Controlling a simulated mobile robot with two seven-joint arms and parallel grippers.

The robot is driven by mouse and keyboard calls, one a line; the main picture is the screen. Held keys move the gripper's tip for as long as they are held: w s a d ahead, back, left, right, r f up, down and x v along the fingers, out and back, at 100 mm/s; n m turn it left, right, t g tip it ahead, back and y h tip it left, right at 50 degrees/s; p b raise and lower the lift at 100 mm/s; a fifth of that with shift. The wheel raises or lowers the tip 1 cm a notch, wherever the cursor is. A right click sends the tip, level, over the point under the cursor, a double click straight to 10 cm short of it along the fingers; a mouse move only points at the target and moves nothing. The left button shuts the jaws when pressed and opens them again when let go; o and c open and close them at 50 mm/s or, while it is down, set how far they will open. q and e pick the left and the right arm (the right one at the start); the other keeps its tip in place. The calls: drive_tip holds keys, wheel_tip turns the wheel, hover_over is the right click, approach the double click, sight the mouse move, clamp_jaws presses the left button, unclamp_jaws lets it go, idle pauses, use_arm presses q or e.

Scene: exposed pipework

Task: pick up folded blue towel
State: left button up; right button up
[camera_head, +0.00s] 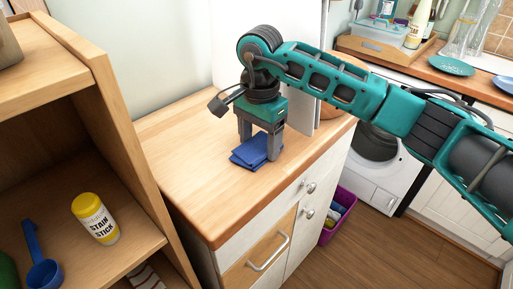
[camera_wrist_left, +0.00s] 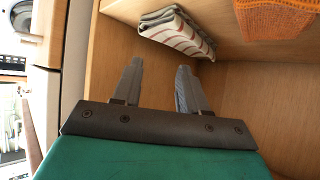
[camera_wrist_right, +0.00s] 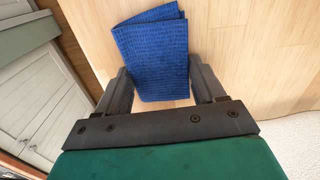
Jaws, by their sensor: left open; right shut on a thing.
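The folded blue towel (camera_head: 256,151) lies on the wooden countertop in the head view, under my right gripper (camera_head: 259,150). In the right wrist view the towel (camera_wrist_right: 153,55) sits between the two fingers of the gripper (camera_wrist_right: 163,92), which are shut on its near part. Its far part extends past the fingertips over the wood. I cannot tell whether it is lifted off the counter. My left gripper (camera_wrist_left: 160,75) shows only in the left wrist view. It is open and empty, with its fingers apart in front of a wooden shelf.
The wooden countertop (camera_head: 180,140) has free room left of the towel. A shelf unit (camera_head: 110,100) at left holds a yellow-capped stain stick (camera_head: 95,218) and a blue scoop (camera_head: 40,260). A striped folded cloth (camera_wrist_left: 178,32) lies near the left gripper. A purple bin (camera_head: 338,215) stands on the floor.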

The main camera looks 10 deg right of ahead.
sight(259, 142)
drive_tip(key=shift+c, duration=0.6)
wheel_tip(259, 142, up, 20)
drive_tip(key=shift+p, duration=0.45)
drive_tip(key=o, duration=0.4)
drive_tip(key=c, duration=0.4)
